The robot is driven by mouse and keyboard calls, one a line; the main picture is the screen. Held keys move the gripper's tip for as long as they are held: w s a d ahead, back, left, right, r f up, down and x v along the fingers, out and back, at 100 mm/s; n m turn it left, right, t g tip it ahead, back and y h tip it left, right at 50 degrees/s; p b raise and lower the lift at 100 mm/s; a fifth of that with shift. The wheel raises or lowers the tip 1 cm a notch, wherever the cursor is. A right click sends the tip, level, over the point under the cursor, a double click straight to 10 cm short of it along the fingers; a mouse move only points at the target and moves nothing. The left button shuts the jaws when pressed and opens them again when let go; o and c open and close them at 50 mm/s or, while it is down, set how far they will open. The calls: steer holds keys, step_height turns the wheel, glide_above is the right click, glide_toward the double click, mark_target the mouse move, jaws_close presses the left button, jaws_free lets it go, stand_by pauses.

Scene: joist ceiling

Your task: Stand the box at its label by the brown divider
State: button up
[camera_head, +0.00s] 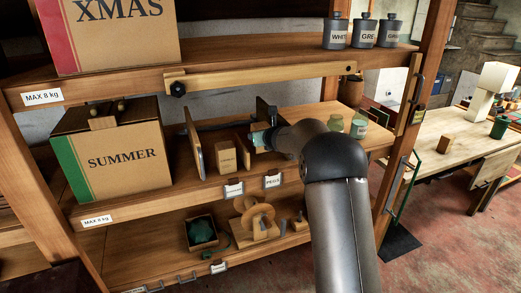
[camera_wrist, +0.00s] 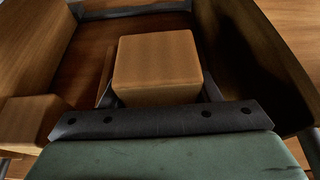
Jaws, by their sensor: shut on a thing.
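My gripper (camera_wrist: 158,98) is shut on a plain light-brown wooden box (camera_wrist: 157,68), with a finger at each side of it. In the head view my gripper (camera_head: 262,138) is over the middle shelf between two upright dividers, and the held box cannot be made out clearly. The left divider (camera_head: 195,142) is brown; the right one (camera_head: 266,112) looks darker and is partly behind my gripper. A small labelled box (camera_head: 228,159) stands between them. Two label cards are on the shelf edge, one to the left (camera_head: 234,190) and one to the right (camera_head: 272,181); their print is too small to read surely.
A SUMMER box (camera_head: 112,155) stands left of the dividers, and an XMAS box (camera_head: 110,35) is above. Jars (camera_head: 358,127) stand on the right of the middle shelf. In the wrist view another wooden block (camera_wrist: 28,120) is close at lower left, and a dark panel (camera_wrist: 250,60) is at right.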

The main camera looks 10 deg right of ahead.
steer(key=shift+f+b, duration=0.4)
steer(key=shift+f, duration=1.25)
steer(key=shift+f+b, duration=0.25)
steer(key=shift+b, duration=0.05)
steer(key=o, duration=1.2)
steer(key=shift+r+p, duration=0.25)
steer(key=shift+p, duration=0.05)
steer(key=b+v, duration=0.2)
steer(key=v, duration=1)
steer(key=shift+b, duration=0.35)
